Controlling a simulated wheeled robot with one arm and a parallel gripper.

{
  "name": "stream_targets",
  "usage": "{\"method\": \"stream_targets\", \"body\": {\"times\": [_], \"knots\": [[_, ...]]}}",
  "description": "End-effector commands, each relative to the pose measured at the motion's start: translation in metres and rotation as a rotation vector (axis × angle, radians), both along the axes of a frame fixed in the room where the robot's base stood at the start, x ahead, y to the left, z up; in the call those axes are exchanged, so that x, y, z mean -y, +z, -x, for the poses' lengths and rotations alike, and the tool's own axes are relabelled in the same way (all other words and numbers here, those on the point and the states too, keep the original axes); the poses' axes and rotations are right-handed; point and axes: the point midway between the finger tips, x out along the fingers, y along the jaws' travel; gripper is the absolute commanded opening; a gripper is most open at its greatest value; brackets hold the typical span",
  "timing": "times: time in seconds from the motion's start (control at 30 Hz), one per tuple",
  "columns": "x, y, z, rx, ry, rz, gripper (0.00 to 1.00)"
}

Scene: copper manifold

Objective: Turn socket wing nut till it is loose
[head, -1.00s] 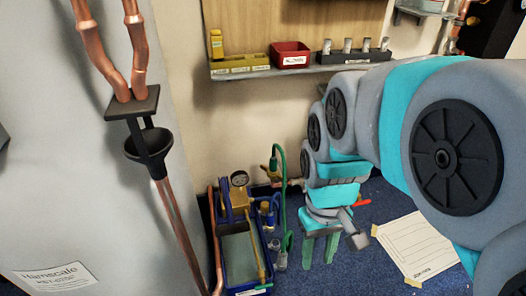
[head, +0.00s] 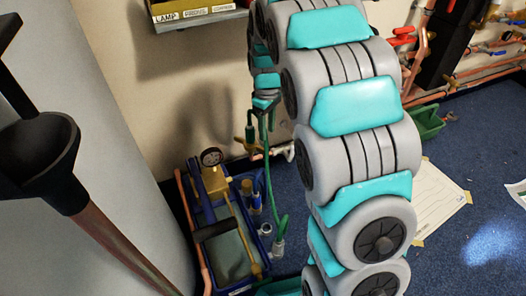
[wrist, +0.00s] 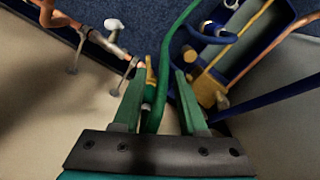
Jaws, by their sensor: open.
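A brass fitting with small wings, which looks like the socket wing nut (head: 248,142), sits low by the wall at the end of a pipe. A green hose (head: 269,178) hangs beside it. In the wrist view the brass nut (wrist: 151,76) shows near the left fingertip, with the green hose (wrist: 160,85) running between the fingers. My gripper (wrist: 159,76) is open, with green fingers on either side of the hose. In the head view my gripper (head: 262,118) is small and just above the nut, partly hidden by my arm. I cannot tell whether a finger touches the nut.
A black funnel (head: 42,150) hangs at the left. A shelf box (head: 190,10) is above. A paper sheet (head: 437,200) lies on the carpet at the right.

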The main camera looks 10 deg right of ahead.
Motion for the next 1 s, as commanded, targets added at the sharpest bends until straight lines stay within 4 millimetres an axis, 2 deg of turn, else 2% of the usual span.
{"method": "stream_targets", "body": {"times": [0.03,0.1,0.3,0.47,0.9,1.0], "knots": [[-0.001,-0.015,-0.011,0.001,0.022,-0.002,0.42],[-0.002,-0.024,-0.021,0.006,0.049,-0.004,0.42],[-0.003,-0.037,-0.036,0.014,0.089,-0.006,0.42],[-0.004,-0.046,-0.037,0.015,0.093,-0.006,0.42],[-0.003,-0.106,-0.036,0.014,0.092,-0.005,0.42],[-0.004,-0.113,-0.036,0.015,0.092,-0.005,0.42]]}}
